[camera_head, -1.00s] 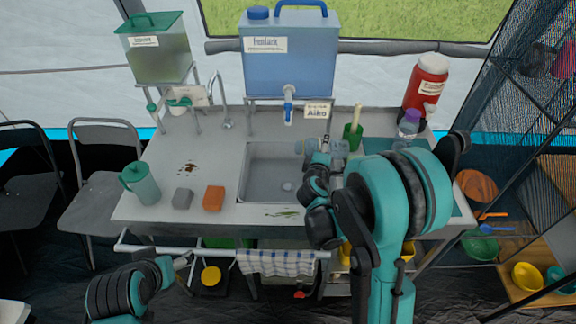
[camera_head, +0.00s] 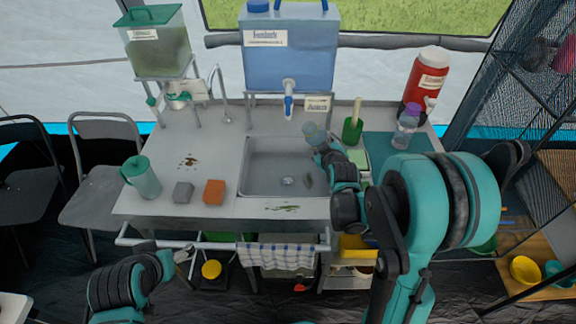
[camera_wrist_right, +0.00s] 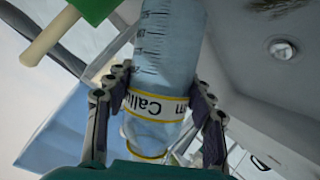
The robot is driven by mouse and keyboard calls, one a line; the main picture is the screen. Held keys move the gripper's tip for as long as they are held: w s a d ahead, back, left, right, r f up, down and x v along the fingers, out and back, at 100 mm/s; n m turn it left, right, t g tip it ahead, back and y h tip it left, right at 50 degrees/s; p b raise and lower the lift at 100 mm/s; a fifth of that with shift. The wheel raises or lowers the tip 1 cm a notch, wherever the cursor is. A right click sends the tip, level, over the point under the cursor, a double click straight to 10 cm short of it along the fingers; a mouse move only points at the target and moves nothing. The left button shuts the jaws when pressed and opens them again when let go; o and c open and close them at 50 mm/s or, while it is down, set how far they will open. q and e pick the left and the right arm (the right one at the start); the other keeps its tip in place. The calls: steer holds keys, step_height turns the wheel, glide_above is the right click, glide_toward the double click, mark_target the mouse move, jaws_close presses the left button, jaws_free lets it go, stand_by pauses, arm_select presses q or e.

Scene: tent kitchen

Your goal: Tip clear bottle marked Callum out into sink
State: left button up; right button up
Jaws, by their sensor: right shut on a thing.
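My right gripper (camera_head: 322,150) is shut around the clear bottle (camera_head: 313,133), near the sink's back right corner. In the right wrist view, the fingers (camera_wrist_right: 158,105) grip the bottle (camera_wrist_right: 170,50) at its yellow-edged label, which reads "Callum". Measuring marks run along its side. It looks tilted in the head view; I cannot tell whether liquid is inside. The grey sink basin (camera_head: 262,160) has a round drain, which also shows in the right wrist view (camera_wrist_right: 282,48). My left gripper (camera_head: 184,262) is low in front of the counter; its fingers are too small to read.
A blue water tank (camera_head: 290,60) with a tap stands behind the sink. An orange sponge (camera_head: 214,192), a grey block (camera_head: 183,193) and a green jug (camera_head: 145,178) sit left.

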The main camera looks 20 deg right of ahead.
steer(key=shift+d+m+y, duration=0.25)
steer(key=shift+m+y, duration=0.15)
steer(key=shift+m, duration=0.2)
steer(key=shift+m+t+y+b, duration=0.3)
steer(key=shift+m+y+b, duration=0.4)
steer(key=shift+b, duration=0.05)
steer(key=shift+r+m+y, duration=0.6)
steer(key=shift+m+y, duration=0.1)
